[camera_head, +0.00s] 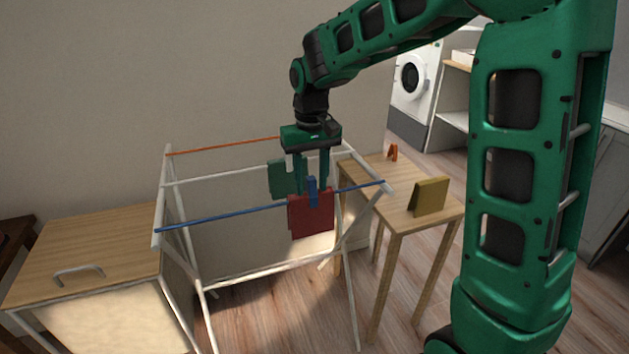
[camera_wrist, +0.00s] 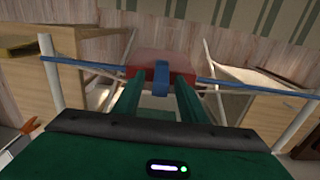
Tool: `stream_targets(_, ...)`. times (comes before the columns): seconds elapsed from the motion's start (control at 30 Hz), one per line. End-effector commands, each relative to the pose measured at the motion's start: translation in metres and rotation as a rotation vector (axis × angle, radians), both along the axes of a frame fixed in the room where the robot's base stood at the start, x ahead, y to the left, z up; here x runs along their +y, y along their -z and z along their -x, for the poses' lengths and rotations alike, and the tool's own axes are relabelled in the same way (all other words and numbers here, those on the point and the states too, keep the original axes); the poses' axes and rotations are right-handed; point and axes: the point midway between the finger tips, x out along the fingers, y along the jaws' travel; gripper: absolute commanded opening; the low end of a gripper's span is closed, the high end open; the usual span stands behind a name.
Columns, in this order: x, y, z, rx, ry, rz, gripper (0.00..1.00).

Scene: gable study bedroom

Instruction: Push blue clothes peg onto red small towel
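The red small towel (camera_head: 311,219) hangs folded over the blue front rail of a white drying rack; it also shows in the wrist view (camera_wrist: 180,62). The blue clothes peg (camera_head: 312,187) is upright at the towel's top edge, and it shows between the fingers in the wrist view (camera_wrist: 160,82). I cannot tell how far down it sits on the towel. My gripper (camera_head: 310,180) points down over the peg, fingers apart, one on each side. In the wrist view a gap shows between each finger and the peg.
The blue rail (camera_head: 225,216) spans the rack, with an orange rail (camera_head: 222,146) behind. A green cloth (camera_head: 284,179) hangs behind my gripper. A wooden table (camera_head: 362,178) at right holds a mustard folded cloth (camera_head: 430,197) and an orange peg (camera_head: 392,152). A wooden cabinet (camera_head: 95,240) stands left.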

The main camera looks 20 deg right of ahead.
Motion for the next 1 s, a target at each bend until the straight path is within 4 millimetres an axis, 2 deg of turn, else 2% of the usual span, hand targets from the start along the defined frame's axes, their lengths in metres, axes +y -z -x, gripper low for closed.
stream_targets(0.2, 0.000, -0.001, 0.000, 0.000, 0.000, 0.000, 0.38)
stream_targets(0.33, 0.000, -0.010, -0.001, -0.001, 0.000, 0.000, 0.38)
stream_targets(0.7, 0.000, -0.076, -0.002, -0.003, 0.000, 0.000, 0.38)
stream_targets(0.83, 0.000, -0.093, -0.002, -0.002, 0.000, 0.000, 0.38)
stream_targets(1.0, 0.000, -0.105, -0.002, 0.000, 0.000, 0.000, 0.38)
